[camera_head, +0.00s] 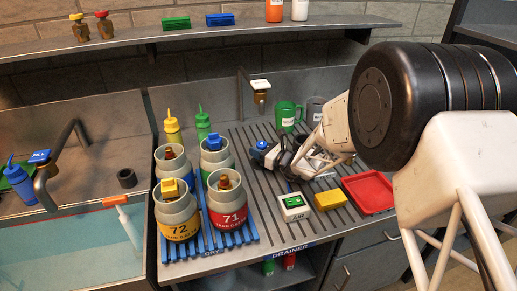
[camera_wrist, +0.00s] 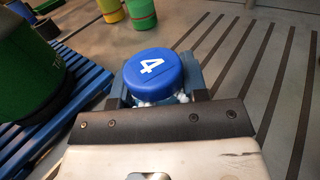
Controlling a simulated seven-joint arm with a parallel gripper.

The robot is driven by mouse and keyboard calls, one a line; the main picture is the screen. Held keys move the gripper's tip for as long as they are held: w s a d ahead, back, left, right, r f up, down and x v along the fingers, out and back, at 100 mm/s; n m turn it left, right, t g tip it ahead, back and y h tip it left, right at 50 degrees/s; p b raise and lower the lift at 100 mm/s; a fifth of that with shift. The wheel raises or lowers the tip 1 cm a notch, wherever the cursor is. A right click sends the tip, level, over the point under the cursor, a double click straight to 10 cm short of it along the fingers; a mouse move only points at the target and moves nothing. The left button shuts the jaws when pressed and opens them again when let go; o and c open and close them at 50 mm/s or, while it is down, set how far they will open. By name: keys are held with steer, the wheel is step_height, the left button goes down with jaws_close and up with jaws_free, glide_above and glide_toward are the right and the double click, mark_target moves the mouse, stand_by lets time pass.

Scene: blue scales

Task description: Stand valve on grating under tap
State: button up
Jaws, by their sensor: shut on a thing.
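A valve with a round blue top marked with a white 4 (camera_wrist: 153,74) is between the fingers of my gripper (camera_wrist: 157,92). My gripper is shut on it; the fingers hide most of its lower body. In the head view the blue top (camera_head: 261,145) shows at the tip of my gripper (camera_head: 268,155), over the slotted grey grating (camera_head: 262,190). I cannot tell whether the valve touches the grating. A tap with a pale top (camera_head: 260,84) and brass spout stands at the back, behind my gripper. Another tap, with a blue top (camera_head: 40,157), stands over the left basin.
A blue rack (camera_head: 208,243) with several grey-collared bottles stands left of my gripper. A green mug (camera_head: 288,116) is behind it. A white-green box (camera_head: 294,206), yellow sponge (camera_head: 331,200) and red tray (camera_head: 369,192) lie in front and right. Slotted surface below the tap looks clear.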

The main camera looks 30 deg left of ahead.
mark_target(263, 149)
steer(key=o, duration=1.1)
steer(key=shift+r, duration=0.1)
steer(key=shift+r, duration=0.45)
steer(key=shift+s+d, duration=0.15)
steer(key=shift+d, duration=1.1)
steer(key=shift+s+d, duration=0.2)
steer(key=shift+d, duration=1.05)
steer(key=shift+s+d, duration=0.15)
steer(key=shift+d, duration=1.1)
